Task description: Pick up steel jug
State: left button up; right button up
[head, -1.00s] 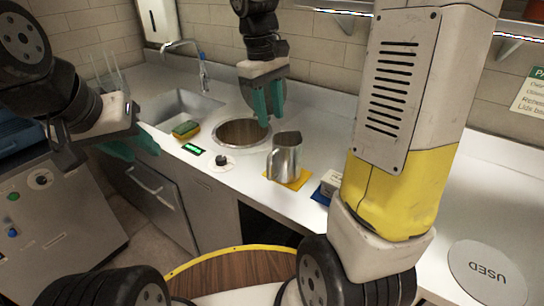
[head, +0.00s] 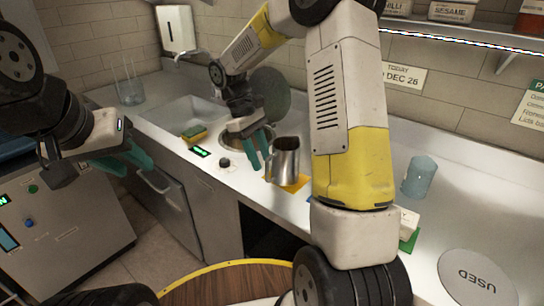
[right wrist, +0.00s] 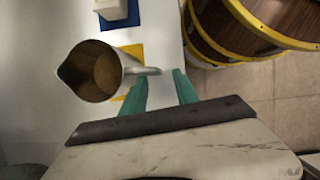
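The steel jug (head: 287,161) stands upright on a yellow mat (head: 298,184) on the counter. In the right wrist view the jug (right wrist: 90,72) is seen from above, with brown contents and its handle (right wrist: 146,71) pointing at my gripper. My right gripper (head: 262,150) is open beside the jug on its left. In the right wrist view its teal fingers (right wrist: 160,88) are spread, with the handle's end near the gap between their tips; I cannot tell whether they touch it. My left gripper (head: 138,158) hangs at the left, away from the jug; its finger gap is unclear.
A sponge (head: 194,133) lies by the sink. A blue cup (head: 419,177) and a white box (head: 407,222) stand to the right, past my right arm.

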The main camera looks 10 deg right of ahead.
aim_at(267, 181)
jog(key=x, duration=0.5)
jog(key=shift+d, duration=0.15)
grip_shut()
dwell(1.2)
